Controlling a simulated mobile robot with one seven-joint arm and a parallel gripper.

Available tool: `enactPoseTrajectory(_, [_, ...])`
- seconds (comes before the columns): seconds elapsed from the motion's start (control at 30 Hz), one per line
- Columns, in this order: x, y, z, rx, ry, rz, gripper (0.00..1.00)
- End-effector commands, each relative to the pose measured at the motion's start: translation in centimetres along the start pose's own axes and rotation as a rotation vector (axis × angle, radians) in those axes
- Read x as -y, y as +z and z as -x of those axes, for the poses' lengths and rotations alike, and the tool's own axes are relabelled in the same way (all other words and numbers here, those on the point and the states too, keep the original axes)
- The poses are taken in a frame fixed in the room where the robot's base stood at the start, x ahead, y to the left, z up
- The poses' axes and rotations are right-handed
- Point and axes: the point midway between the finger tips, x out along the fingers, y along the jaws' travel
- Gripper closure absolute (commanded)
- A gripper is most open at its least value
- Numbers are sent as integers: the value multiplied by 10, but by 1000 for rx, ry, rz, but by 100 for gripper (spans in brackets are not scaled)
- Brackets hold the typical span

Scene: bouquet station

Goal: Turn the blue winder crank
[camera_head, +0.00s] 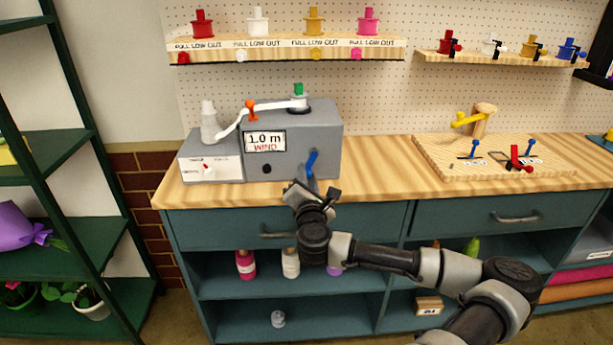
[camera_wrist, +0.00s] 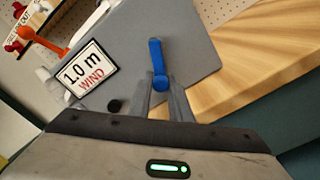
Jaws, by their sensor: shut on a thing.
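The blue winder crank (camera_head: 311,163) sits on the front of the grey winder box (camera_head: 325,135), near its right end. My gripper (camera_head: 308,187) is in front of the box at the crank's lower end. In the wrist view the crank (camera_wrist: 156,55) stands nearly upright, and my gripper (camera_wrist: 161,84) has its two fingers closed around the crank's lower, near end. The fingers partly hide that end. The box's sign (camera_wrist: 88,72) reads "1.0 m WIND".
A white ribbon (camera_head: 262,108) runs over the box past an orange-red knob (camera_head: 251,109) to a green-topped spool (camera_head: 299,91). A wooden board (camera_head: 490,160) lies to the right, with bare bench (camera_head: 378,165) between.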

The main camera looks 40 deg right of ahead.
Motion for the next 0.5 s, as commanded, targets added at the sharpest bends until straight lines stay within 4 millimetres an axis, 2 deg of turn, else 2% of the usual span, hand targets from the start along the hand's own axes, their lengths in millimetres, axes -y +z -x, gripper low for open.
enactPoseTrajectory(0.1, [0,6,-2,13,-2,2,100])
enactPoseTrajectory(0.13, [0,6,-2,13,-2,2,80])
enactPoseTrajectory(0.23, [0,5,-1,10,-1,2,63])
enactPoseTrajectory(0.5, [0,2,0,4,-1,2,63])
